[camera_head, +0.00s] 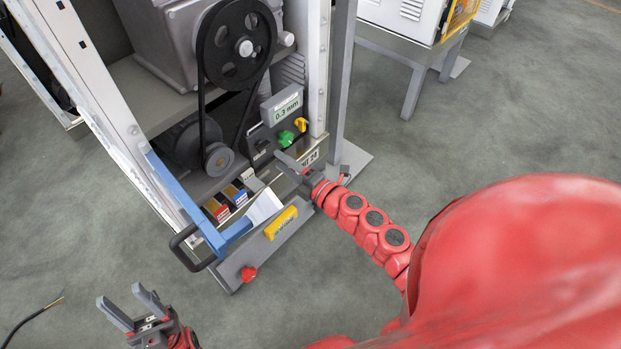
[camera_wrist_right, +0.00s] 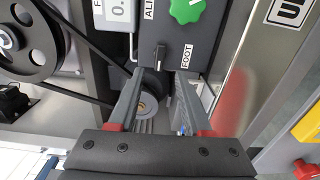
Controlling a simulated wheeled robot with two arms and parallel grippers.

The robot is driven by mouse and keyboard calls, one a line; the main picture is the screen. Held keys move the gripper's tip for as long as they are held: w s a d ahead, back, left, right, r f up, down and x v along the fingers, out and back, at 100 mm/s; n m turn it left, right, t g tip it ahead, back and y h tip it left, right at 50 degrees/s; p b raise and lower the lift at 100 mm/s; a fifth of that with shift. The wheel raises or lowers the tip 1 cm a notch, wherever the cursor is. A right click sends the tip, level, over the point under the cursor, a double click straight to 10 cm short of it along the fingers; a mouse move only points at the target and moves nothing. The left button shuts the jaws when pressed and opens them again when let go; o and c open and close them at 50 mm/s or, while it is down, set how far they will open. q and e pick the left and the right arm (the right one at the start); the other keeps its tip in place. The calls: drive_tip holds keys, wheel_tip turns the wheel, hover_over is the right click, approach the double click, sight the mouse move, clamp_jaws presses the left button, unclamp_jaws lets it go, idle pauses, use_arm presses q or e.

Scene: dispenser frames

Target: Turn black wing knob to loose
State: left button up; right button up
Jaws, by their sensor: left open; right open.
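The black wing knob (camera_wrist_right: 159,54) is on the dark control panel (camera_wrist_right: 208,45) between two printed labels, one reading FOOT. Its wing runs roughly up and down in the right wrist view. In the head view it shows as a small dark shape (camera_head: 260,151) on the panel. My right gripper (camera_wrist_right: 159,76) is open, its fingers either side of the knob's line. The knob appears just beyond the fingertips, and I see no contact. In the head view my right gripper (camera_head: 295,161) is in front of the panel. My left gripper (camera_head: 121,295) is open and empty, low at the left.
A green knob (camera_head: 285,138), a yellow knob (camera_head: 301,125) and a display (camera_head: 287,103) are near the black knob. A belt and black pulley (camera_head: 236,45) stand behind. A blue bar (camera_head: 185,200) and a grey plate with a yellow handle (camera_head: 281,223) are in front.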

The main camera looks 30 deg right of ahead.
drive_tip(key=p+v, duration=0.1)
drive_tip(key=v, duration=0.9)
drive_tip(key=shift+s+p, duration=0.4)
drive_tip(key=shift+d, duration=0.15)
